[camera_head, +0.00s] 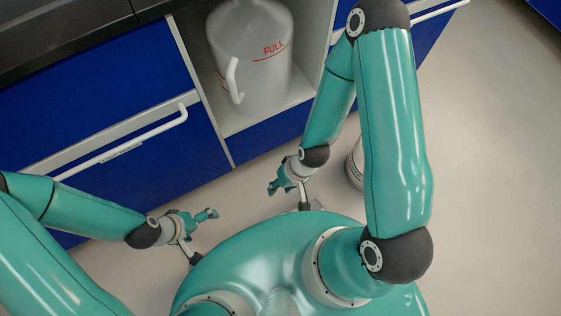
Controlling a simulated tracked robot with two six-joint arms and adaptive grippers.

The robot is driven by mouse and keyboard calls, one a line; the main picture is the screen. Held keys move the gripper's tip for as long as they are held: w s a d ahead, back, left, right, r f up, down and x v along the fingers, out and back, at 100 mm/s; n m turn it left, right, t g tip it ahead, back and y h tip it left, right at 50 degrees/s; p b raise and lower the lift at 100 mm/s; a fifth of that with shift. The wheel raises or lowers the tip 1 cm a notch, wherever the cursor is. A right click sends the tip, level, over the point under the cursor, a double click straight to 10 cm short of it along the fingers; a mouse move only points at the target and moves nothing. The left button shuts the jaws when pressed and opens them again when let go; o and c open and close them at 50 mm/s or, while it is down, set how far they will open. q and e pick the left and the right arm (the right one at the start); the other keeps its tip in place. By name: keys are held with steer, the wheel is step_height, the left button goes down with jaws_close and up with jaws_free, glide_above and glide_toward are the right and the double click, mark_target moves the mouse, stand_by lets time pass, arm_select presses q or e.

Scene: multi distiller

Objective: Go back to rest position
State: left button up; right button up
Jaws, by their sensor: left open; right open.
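My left gripper (207,223) is low in front of the blue cabinet, at the left of my green body. It is open and empty. My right gripper (274,183) is a little further right and higher in the picture, below the open shelf bay. It is open, with nothing seen between its fingers. Both arms are bent, and neither gripper touches the cabinet or any object that I can see.
A white jug marked FULL (262,75) stands in the open cabinet bay. Blue cabinet doors (95,100) with white bar handles (150,133) flank it. A pale container (354,168) is partly hidden behind my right arm. Floor (490,190) at the right is clear.

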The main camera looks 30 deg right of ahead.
step_height(320, 180, up, 31)
steer(key=p, duration=3.1)
steer(key=shift+s+a, duration=0.1)
